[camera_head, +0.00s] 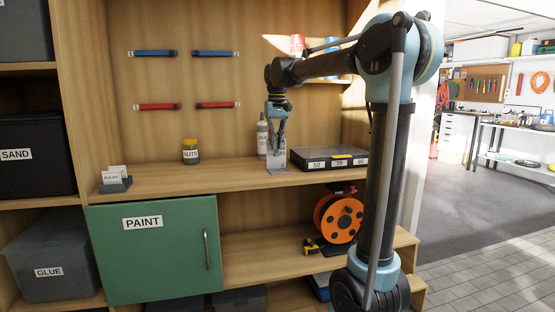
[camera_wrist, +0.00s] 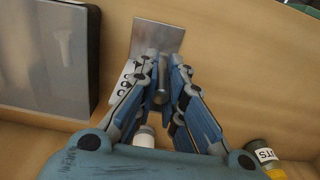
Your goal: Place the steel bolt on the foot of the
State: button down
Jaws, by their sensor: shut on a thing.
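My gripper (camera_head: 277,138) points down over the bench shelf and is shut on a small grey steel bolt (camera_wrist: 161,84). In the wrist view, the fingers (camera_wrist: 162,72) close around the bolt, hiding part of it. A grey metal bracket stands below the gripper. Its flat foot (camera_wrist: 158,38) lies on the wood just beyond the fingertips, and a plate with holes (camera_wrist: 127,82) shows beside the left finger. The foot also shows in the head view (camera_head: 278,169). I cannot tell whether the bolt touches the foot.
A pale bottle (camera_head: 262,137) stands close behind the gripper. A dark flat case (camera_head: 331,158) marked with numbers lies to the right. A NUTS jar (camera_head: 190,151) and a small card holder (camera_head: 115,181) are to the left. Bare shelf lies between jar and bracket.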

aim_at(277, 154)
jog(key=shift+f, duration=2.9)
jog(key=c, duration=1.7)
grip_release()
jog(key=shift+f, duration=0.1)
